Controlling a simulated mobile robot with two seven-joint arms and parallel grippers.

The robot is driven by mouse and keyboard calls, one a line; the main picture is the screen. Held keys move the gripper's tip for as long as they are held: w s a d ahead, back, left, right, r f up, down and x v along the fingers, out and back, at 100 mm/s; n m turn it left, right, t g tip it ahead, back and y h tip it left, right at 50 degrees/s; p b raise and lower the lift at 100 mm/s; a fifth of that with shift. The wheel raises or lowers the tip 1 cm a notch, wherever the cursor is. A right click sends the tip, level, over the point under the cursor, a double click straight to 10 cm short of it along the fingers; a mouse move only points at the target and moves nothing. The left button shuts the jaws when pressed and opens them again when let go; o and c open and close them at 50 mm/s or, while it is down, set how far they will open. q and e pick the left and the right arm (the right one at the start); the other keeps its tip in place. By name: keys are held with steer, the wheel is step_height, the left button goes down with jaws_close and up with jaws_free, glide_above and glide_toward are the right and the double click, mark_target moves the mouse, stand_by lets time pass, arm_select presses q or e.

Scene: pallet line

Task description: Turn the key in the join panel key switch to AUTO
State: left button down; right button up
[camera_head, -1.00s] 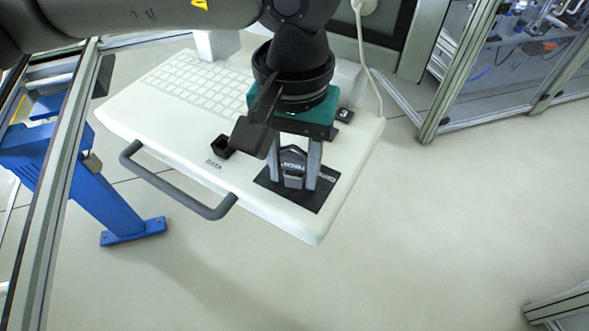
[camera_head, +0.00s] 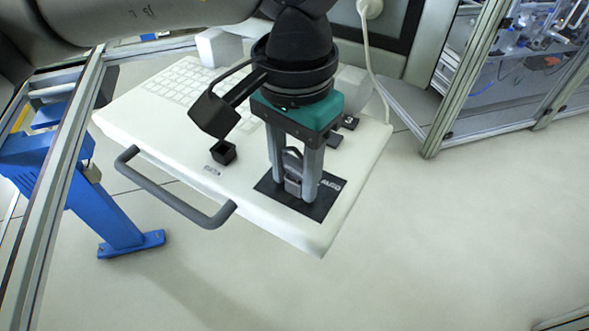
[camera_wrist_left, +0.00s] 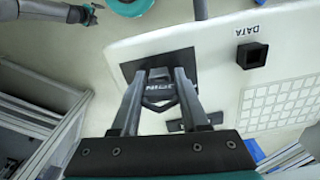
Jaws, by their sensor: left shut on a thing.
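The key switch is a black square plate (camera_head: 318,210) with white lettering on the white panel (camera_head: 225,188); the word AUTO shows at its right side. The key, with a grey and dark bow (camera_head: 291,165), stands upright in it. My left gripper (camera_head: 293,188) points down over the plate, its two grey fingers shut on the key. The wrist view also shows the plate (camera_wrist_left: 128,68) and the key's dark bow (camera_wrist_left: 158,104) between the fingers (camera_wrist_left: 160,82). The fingers hide part of the lettering. An arm end, probably my right gripper (camera_wrist_left: 88,14), shows at the wrist view's upper left, its jaws unclear.
A small black square socket (camera_head: 223,152) beside the DATA label, a keyboard (camera_head: 185,82) and small black blocks (camera_head: 350,122) are on the panel. A grey handle (camera_head: 170,190) runs along its front. A white cable (camera_head: 366,60) hangs behind. Floor at the right is clear.

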arm_select(q)
steer(key=m, duration=0.1)
steer(key=m+b, duration=0.2)
steer(key=m, duration=0.1)
steer(key=shift+f, duration=0.25)
steer(key=m+b, duration=0.1)
steer(key=m, duration=0.2)
steer(key=shift+w+m+b, duration=0.15)
steer(key=shift+m+b, duration=0.15)
steer(key=shift+b, duration=0.1)
jaws_free()
steer(key=shift+r, duration=0.2)
steer(key=shift+r, duration=0.1)
steer(key=shift+r+p, duration=2.05)
steer(key=shift+r, duration=1.35)
